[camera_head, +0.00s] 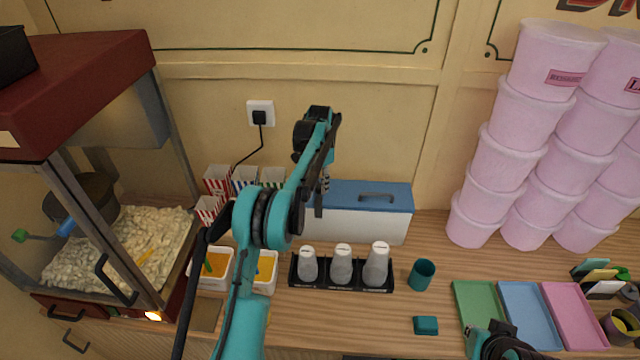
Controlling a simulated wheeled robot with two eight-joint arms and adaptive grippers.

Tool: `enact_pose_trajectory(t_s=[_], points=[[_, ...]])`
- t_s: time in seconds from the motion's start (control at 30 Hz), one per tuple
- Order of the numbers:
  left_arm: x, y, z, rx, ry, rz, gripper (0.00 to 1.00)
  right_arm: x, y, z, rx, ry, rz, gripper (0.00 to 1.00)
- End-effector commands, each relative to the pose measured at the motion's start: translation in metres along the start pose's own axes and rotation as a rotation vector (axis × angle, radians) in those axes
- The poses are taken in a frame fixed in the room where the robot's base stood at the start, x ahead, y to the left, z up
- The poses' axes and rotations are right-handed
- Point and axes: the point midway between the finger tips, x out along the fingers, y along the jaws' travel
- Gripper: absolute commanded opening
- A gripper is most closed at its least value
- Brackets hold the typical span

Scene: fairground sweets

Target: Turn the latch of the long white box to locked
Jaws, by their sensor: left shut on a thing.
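The long white box (365,226) stands against the back wall, with a blue lid (345,192) that is down and has a dark handle. My left arm reaches up across the middle of the view. My left gripper (324,184) points down at the left part of the box, at its front. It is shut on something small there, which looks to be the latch. The latch itself is hidden by the fingers and the arm, so I cannot tell its position. A part of my right arm shows at the bottom right edge; its gripper is not visible.
A black rack (341,286) with several white-capped bottles stands in front of the box. A teal cup (421,274) is right of it. Pink tubs (528,118) are stacked at right, a popcorn machine (95,300) at left. Striped popcorn boxes (217,180) stand behind my arm.

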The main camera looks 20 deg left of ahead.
Motion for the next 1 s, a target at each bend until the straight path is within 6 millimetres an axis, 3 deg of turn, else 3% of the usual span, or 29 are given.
enact_pose_trajectory(t_s=[0.03,0.1,0.47,0.57,0.9,1.0], points=[[0.0,0.0,0.0,0.0,0.0,-0.001,0.36,0.0,0.0,0.0,0.0,0.0,0.0,0.0],[0.0,0.0,0.0,0.0,0.0,0.0,0.49,0.0,0.0,0.0,0.0,0.0,0.0,0.0],[-0.005,0.0,0.0,-0.001,0.0,0.0,0.49,0.0,0.0,0.0,0.0,0.0,0.0,0.0],[-0.017,0.0,0.0,-0.001,0.0,0.0,0.49,0.0,0.0,0.0,0.0,0.0,0.0,0.0],[-0.091,0.0,0.0,0.0,0.0,0.0,0.49,0.0,0.0,0.0,0.0,0.0,0.0,0.0],[-0.105,-0.001,0.0,0.0,0.0,0.0,0.49,0.0,0.0,0.0,0.0,0.0,0.0,0.0]])
